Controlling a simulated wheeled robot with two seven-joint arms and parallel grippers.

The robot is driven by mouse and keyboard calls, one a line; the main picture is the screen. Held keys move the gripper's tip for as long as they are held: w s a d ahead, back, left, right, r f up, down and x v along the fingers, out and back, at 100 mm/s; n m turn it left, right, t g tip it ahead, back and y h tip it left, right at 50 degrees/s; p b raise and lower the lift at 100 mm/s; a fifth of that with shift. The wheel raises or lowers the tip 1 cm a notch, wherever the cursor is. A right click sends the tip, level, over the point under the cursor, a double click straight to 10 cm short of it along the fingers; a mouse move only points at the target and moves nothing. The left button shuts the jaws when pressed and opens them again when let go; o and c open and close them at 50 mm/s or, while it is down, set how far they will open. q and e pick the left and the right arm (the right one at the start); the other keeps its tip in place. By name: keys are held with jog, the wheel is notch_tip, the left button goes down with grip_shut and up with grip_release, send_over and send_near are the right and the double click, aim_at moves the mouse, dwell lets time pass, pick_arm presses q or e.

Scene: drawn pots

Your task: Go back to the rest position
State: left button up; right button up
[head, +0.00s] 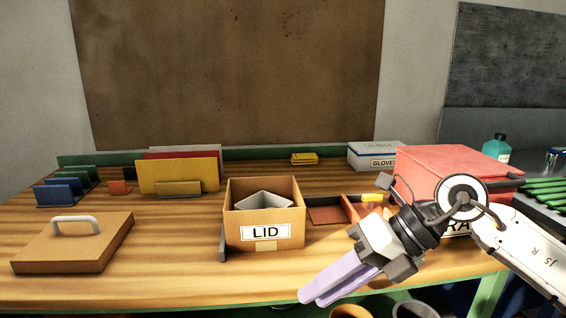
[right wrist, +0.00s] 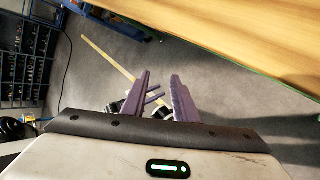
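My right gripper (head: 312,298) is in front of the table's near edge, its lilac fingers pointing down and left. In the right wrist view its two fingers (right wrist: 160,75) stand apart with nothing held between them. My left gripper is not in the head view. Behind the right fingers, the right wrist view shows small purple prongs (right wrist: 154,97) that look like my left gripper, too small and covered to tell its state.
A wooden table (head: 180,285) holds a box marked LID (head: 240,237), a handled wooden lid (head: 75,245), a red bin (head: 440,165), upright boards (head: 178,176) and a glove box (head: 375,156). Pots (head: 415,309) stand below the near edge. The right wrist view shows open floor (right wrist: 220,75) and blue shelving (right wrist: 25,60).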

jog(key=s+a+r+m+g+y, duration=0.1)
jog(key=s+a+m+y, duration=0.15)
jog(key=a+y, duration=0.2)
jog(key=s+a+r+m+y, duration=0.1)
jog(key=s+a+y, duration=0.2)
jog(key=a+y, duration=0.15)
jog(key=w+d+f+m+t+h, duration=0.1)
jog(key=w+d+f+m+t, duration=0.15)
jog(key=m+t, duration=0.6)
jog(key=w+d+f+m+t+h, duration=0.15)
jog(key=w+m+t, duration=0.25)
jog(key=m+t, duration=0.4)
jog(key=d+f+m+h, duration=0.7)
jog(key=f+m, duration=0.3)
jog(key=f, duration=0.2)
jog(key=s+d+f+m+g+h, duration=0.3)
jog(key=s+f+m, duration=0.1)
jog(key=s+f, duration=0.6)
jog(key=s+d+f+m+g+h, duration=0.3)
jog(key=s+f, duration=0.6)
jog(key=f, duration=0.4)
jog(key=shift+s+d+f+m+g, duration=0.35)
jog(key=shift+d+m+g, duration=0.25)
jog(key=shift+g, duration=0.15)
